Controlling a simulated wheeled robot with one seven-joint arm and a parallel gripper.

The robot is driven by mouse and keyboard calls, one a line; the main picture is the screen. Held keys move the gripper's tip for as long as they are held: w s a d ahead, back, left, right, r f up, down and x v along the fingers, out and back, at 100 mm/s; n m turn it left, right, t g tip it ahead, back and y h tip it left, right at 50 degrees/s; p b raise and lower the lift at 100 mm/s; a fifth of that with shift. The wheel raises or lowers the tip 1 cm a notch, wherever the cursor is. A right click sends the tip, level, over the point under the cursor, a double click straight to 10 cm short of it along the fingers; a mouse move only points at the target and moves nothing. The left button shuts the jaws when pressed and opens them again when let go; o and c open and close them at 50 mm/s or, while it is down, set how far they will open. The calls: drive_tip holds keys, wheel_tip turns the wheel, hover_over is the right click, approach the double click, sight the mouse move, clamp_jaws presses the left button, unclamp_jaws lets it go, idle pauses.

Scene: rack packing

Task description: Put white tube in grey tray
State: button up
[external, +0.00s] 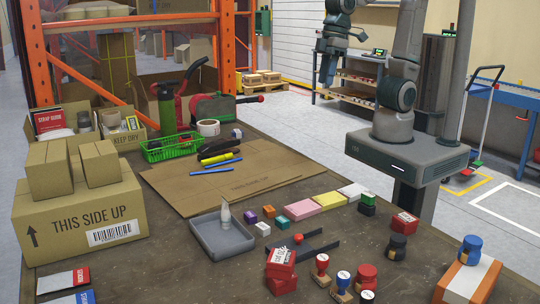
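A white tube (225,214) stands upright with its cap end down. Its lower end shows inside the outline of the grey tray (214,254), near the back of the floor. The tray lies on the brown table, left of the small coloured boxes. My gripper (327,82) is raised at the top of the external view, well behind and above the table, far from the tube and tray. It holds nothing that I can see. Its fingers are too small and dark to tell open from shut.
Red boxes (281,264) and stamps (321,264) stand at the front. A big carton (75,220) stands left, a green basket (168,149) behind.

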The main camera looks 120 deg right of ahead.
drive_tip(key=s+f+n, duration=0.3)
drive_tip(key=s+f, duration=0.1)
drive_tip(key=s, duration=0.5)
drive_tip(key=shift+s+d+n+t, duration=0.25)
drive_tip(key=shift+s+n+t, duration=0.05)
